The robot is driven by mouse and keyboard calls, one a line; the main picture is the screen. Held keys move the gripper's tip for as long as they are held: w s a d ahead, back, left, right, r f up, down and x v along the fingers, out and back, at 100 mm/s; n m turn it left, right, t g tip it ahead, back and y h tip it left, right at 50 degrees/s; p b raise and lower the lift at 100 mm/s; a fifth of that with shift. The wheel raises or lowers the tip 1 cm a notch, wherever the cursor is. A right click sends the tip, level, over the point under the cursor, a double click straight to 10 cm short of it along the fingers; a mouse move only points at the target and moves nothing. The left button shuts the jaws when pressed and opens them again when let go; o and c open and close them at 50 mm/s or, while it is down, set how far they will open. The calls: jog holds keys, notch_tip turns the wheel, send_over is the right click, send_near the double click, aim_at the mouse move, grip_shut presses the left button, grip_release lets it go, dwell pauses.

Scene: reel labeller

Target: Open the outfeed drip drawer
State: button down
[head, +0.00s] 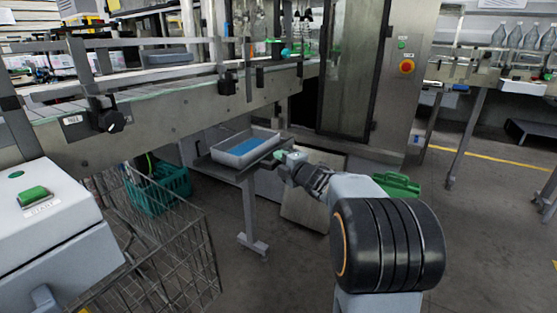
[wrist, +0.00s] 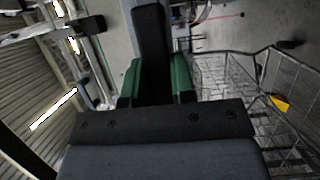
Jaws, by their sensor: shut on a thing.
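A shallow light-grey tray (head: 272,141) with a blue inside sits on a dark metal shelf (head: 212,164) below the conveyor, beside the machine cabinet. It juts out clear of the machine front; I take it for the drip drawer. My gripper (head: 281,156) is at the near right end of this shelf. In the wrist view my gripper (wrist: 157,82) has green fingers either side of a dark bar, and it is shut on what appears to be the drawer's handle. The fingers and arm hide the handle itself in the head view.
A grey box with a green button (head: 34,194) is at the near left. Floor at the right is mostly clear.

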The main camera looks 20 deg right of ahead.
jog(key=c, duration=1)
grip_release()
jog(key=shift+o, duration=0.2)
jog(key=p+v, duration=0.1)
jog(key=v, duration=1.2)
jog(key=shift+s+d+p, duration=0.15)
jog(key=shift+s+p, duration=0.2)
jog(key=shift+p, duration=0.05)
jog(key=shift+r, duration=0.1)
notch_tip(320, 180, up, 12)
jog(key=s+a+m+g+h+p, duration=0.25)
jog(key=m+g+h+p, duration=0.4)
jog(key=m+p, duration=0.75)
jog(key=s+a+r+m+g+y+p, duration=0.2)
jog(key=s+a+m+g+p, duration=0.4)
jog(key=s+a+p, duration=0.6)
jog(key=shift+s+a+r+m+g+y, duration=0.25)
jog(key=shift+s+a+m+g+y, duration=0.1)
jog(key=shift+s+g, duration=0.45)
